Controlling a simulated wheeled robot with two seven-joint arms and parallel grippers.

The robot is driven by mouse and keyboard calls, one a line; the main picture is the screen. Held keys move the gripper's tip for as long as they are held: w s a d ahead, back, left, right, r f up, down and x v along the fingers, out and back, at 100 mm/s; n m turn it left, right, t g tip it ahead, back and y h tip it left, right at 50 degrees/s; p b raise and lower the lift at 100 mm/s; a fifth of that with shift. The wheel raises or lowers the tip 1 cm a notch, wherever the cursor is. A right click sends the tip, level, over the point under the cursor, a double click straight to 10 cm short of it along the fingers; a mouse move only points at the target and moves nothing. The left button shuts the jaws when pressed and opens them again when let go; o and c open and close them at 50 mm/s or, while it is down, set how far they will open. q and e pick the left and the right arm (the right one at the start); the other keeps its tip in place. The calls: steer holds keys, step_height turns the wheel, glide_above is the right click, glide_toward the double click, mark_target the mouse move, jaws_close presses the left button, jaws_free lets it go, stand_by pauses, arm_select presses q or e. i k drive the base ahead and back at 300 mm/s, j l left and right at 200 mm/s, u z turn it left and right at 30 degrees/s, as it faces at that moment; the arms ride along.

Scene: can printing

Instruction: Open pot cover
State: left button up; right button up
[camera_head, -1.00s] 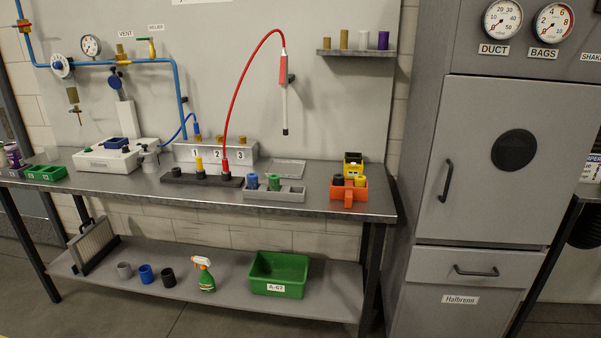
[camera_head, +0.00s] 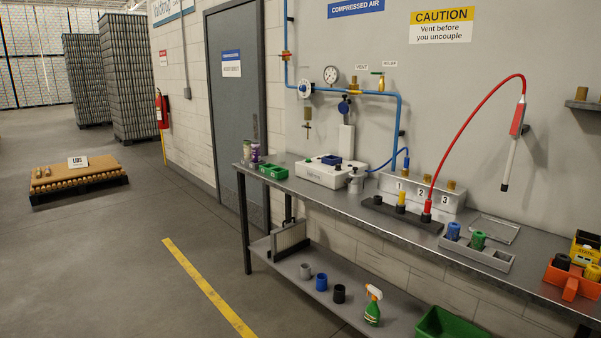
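The white unit has a blue tray-like part (camera_head: 331,160) on top. Neither of my grippers is in view.
Free floor lies to the left around a yellow line (camera_head: 208,290).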

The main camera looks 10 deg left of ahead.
mark_target(355, 178)
steer(key=i+j, duration=0.2)
steer(key=i, duration=0.2)
steer(key=i+j, duration=0.2)
steer(key=i, duration=0.2)
steer(key=i+j, duration=0.2)
steer(key=i, duration=0.2)
steer(key=i+j, duration=0.2)
steer(key=i, duration=0.2)
